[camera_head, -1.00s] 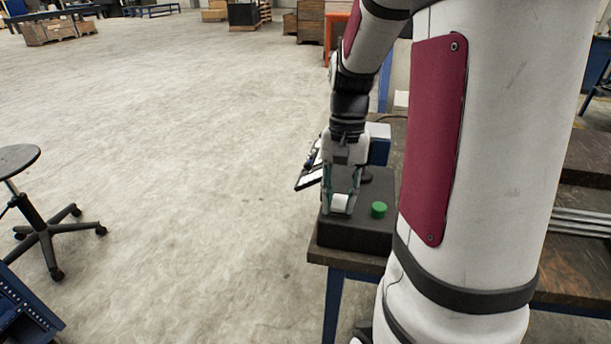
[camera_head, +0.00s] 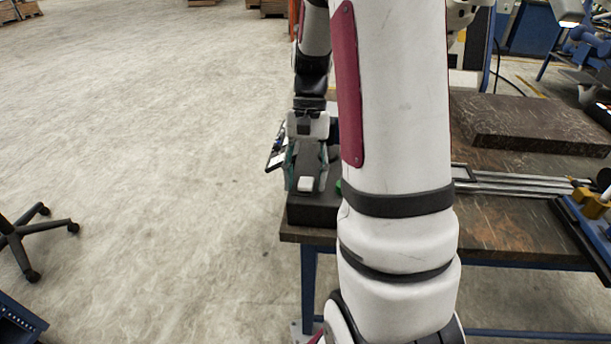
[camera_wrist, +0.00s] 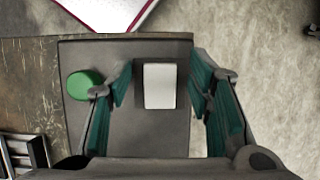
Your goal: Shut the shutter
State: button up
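A dark box (camera_head: 312,215) sits at the table's near left corner and also shows in the wrist view (camera_wrist: 150,135). A white block (camera_head: 305,184) sits on its top, in a dark recess in the wrist view (camera_wrist: 160,86). A round green button (camera_wrist: 84,84) is beside it; my arm mostly hides the button in the head view. I cannot tell which part is the shutter. My gripper (camera_head: 306,172) is above the box, pointing down, with its teal-lined fingers open. In the wrist view the fingers (camera_wrist: 161,92) are either side of the white block, with visible gaps.
The worn dark table (camera_head: 500,225) extends right, with metal rails (camera_head: 510,184) and a thick dark slab (camera_head: 530,125) on it. A tablet-like panel (camera_head: 275,158) is just left of my gripper. Open concrete floor lies left, with a stool base (camera_head: 25,240).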

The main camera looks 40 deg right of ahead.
jog(key=shift+r, duration=0.1)
jog(key=v, duration=1.2)
dwell(0.4)
jog(key=s+a+r+n+t+h+p, duration=0.1)
jog(key=s+a+r+n+p, duration=0.3)
jog(key=a, duration=0.3)
jog(key=s+a+r+n+t+h+p, duration=0.1)
jog(key=s+a+r+t+h, duration=0.1)
jog(key=s+a+r, duration=0.3)
jog(key=s+a+r+n+t+p, duration=0.3)
jog(key=s+a+n+t+p, duration=0.1)
jog(key=s+a, duration=0.5)
jog(key=shift+s+a+r+n+h+p, duration=0.2)
jog(key=shift+s+a+n+h+p, duration=0.1)
jog(key=shift+s+a+n+p, duration=0.3)
